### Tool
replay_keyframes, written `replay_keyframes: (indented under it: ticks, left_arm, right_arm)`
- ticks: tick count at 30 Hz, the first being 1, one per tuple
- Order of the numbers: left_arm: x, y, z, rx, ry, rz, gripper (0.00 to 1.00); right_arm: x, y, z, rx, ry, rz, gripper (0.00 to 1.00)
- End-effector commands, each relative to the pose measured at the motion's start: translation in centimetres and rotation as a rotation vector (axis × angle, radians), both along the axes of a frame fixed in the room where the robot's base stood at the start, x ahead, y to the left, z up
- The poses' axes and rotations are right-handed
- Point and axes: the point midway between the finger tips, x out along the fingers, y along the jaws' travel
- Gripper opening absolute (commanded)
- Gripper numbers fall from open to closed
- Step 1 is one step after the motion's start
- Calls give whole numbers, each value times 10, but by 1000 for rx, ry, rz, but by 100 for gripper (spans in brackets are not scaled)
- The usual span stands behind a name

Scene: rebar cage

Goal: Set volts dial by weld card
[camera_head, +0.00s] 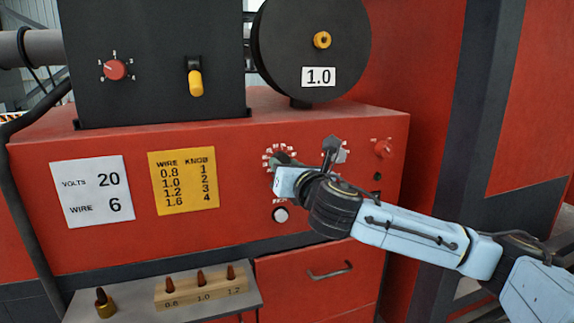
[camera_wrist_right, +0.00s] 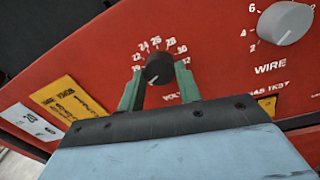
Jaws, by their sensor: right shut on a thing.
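The white weld card (camera_head: 95,190) on the red panel reads VOLTS 20 and WIRE 6. The volts dial is a small black knob (camera_wrist_right: 159,67) ringed by white numbers; 22, 24, 26, 28, 30 and 32 can be read in the right wrist view. My right gripper (camera_wrist_right: 160,82) is shut on this knob, one green finger on each side. In the head view the right gripper (camera_head: 281,162) reaches the dial from the right and mostly hides the knob. I cannot clearly read where its pointer stands. My left gripper is not in view.
A grey wire knob (camera_wrist_right: 285,23) is right of the volts dial. A yellow wire-knob card (camera_head: 183,181) hangs beside the weld card. A white button (camera_head: 281,214) sits below the gripper, a red knob (camera_head: 384,148) to its right. Below, a wooden block (camera_head: 205,293) holds nozzles.

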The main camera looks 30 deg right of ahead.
Motion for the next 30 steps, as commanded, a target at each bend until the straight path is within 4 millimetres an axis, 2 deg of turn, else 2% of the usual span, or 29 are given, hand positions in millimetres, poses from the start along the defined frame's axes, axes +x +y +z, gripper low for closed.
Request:
replay_keyframes:
  ticks: [15,21,30]
  left_arm:
    - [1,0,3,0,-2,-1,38]
    - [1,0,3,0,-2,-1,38]
    - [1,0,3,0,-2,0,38]
  right_arm:
    - [0,1,-1,442,-104,1,11]
    - [0,1,-1,550,-132,0,11]
    - [0,1,-1,626,-151,0,11]
